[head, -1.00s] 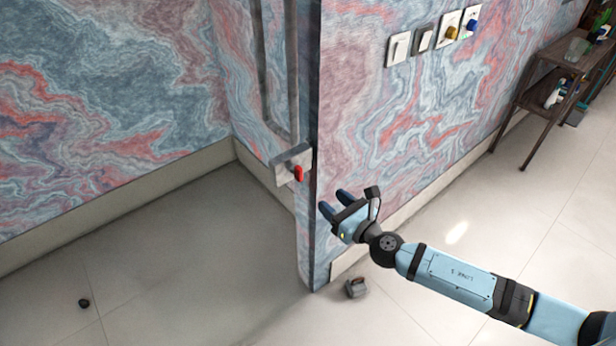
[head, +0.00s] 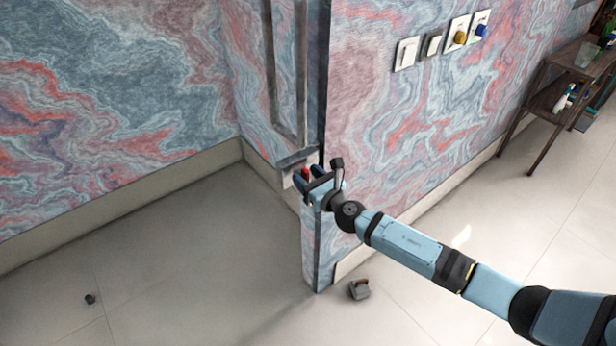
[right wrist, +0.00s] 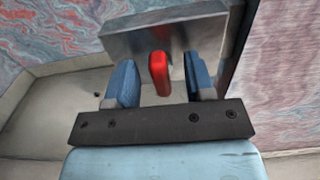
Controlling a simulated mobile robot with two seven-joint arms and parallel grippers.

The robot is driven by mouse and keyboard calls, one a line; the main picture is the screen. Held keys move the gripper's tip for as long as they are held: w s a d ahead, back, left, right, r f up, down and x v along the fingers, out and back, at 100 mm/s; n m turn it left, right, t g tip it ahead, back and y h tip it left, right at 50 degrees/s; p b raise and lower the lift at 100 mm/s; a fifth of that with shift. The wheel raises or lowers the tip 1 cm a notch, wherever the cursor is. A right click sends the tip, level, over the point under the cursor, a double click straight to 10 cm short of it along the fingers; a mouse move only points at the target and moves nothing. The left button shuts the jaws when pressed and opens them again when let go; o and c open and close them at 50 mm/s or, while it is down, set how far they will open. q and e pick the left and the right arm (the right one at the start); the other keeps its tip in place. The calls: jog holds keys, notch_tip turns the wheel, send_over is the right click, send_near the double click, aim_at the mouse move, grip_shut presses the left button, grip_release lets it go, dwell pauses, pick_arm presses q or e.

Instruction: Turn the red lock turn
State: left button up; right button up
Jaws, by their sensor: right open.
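The red lock turn (head: 306,172) sits on a metal lock plate (head: 288,179) at the wall's end edge. In the right wrist view the red lock turn (right wrist: 159,73) stands upright, in front of the grey metal plate (right wrist: 135,43). My right gripper (head: 307,179) is open at the lock. In the right wrist view its two blue fingers (right wrist: 158,84) stand apart on either side of the red turn, with a gap on both sides. The fingers partly hide the lock in the head view. My left gripper is not in view.
Switches (head: 407,53) and knobs (head: 460,37) are on the right wall. A dark shelf (head: 560,85) stands at the far right. A small grey object (head: 359,289) and a small dark object (head: 90,299) lie on the floor. The floor at left is mostly clear.

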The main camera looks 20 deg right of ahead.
jog(key=c, duration=0.9)
jog(key=shift+f+m, duration=0.1)
jog(key=shift+m, duration=0.3)
jog(key=m+b, duration=0.1)
jog(key=m, duration=0.6)
jog(key=shift+d, duration=0.15)
jog(key=m, duration=0.9)
jog(key=shift+f+p, duration=0.15)
jog(key=shift+p, duration=0.25)
jog(key=shift+d+m, duration=0.1)
jog(key=shift+m, duration=0.4)
